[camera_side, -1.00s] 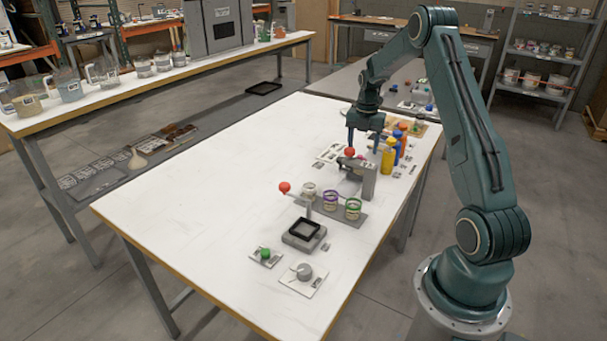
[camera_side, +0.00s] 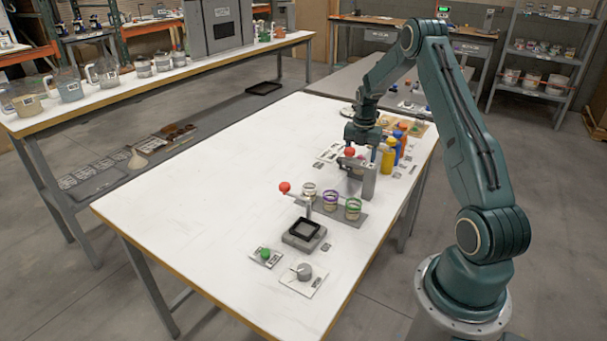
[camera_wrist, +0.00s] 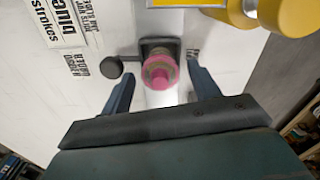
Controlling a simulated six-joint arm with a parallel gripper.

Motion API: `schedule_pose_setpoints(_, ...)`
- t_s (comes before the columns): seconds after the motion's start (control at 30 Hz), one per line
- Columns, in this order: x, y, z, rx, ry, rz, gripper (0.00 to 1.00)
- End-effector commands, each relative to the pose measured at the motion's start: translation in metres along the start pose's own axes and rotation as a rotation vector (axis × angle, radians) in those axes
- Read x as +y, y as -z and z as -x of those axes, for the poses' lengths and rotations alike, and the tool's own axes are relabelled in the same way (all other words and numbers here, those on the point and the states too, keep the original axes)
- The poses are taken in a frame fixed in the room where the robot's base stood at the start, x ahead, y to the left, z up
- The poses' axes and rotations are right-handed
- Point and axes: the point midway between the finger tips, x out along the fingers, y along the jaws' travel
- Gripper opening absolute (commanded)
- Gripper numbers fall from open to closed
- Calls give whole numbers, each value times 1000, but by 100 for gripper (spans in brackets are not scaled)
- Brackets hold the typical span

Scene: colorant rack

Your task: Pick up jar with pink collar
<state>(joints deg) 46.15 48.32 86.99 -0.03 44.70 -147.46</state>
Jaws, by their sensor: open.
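The jar with the pink collar (camera_wrist: 160,70) shows in the wrist view, seen from above. It stands in or against a dark grey holder (camera_wrist: 160,42). My gripper (camera_wrist: 156,72) is open, with one finger on the left and one on the right of the jar. Both fingers look apart from it, and I cannot tell how far above it they are. In the side view my gripper (camera_side: 362,137) is low over the far part of the table, behind a grey post; the jar is mostly hidden there.
Yellow (camera_side: 388,158), blue and orange bottles stand just right of my gripper. A grey stand with a red knob (camera_side: 350,152) is in front. A rack with ringed jars (camera_side: 331,201) and a black-rimmed scale (camera_side: 304,232) are nearer. The table's left side is clear.

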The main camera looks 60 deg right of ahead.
Motion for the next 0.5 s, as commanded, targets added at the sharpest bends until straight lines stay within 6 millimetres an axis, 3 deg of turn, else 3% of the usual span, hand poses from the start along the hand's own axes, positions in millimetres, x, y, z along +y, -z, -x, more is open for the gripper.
schedule_pose_setpoints(0.03, 0, 0, 0, 0, 0, 0, 55)
schedule_pose_setpoints(0.23, 0, 0, 0, 0, 0, 0, 18)
schedule_pose_setpoints(0.5, 0, 0, 0, -1, 0, 0, 18)
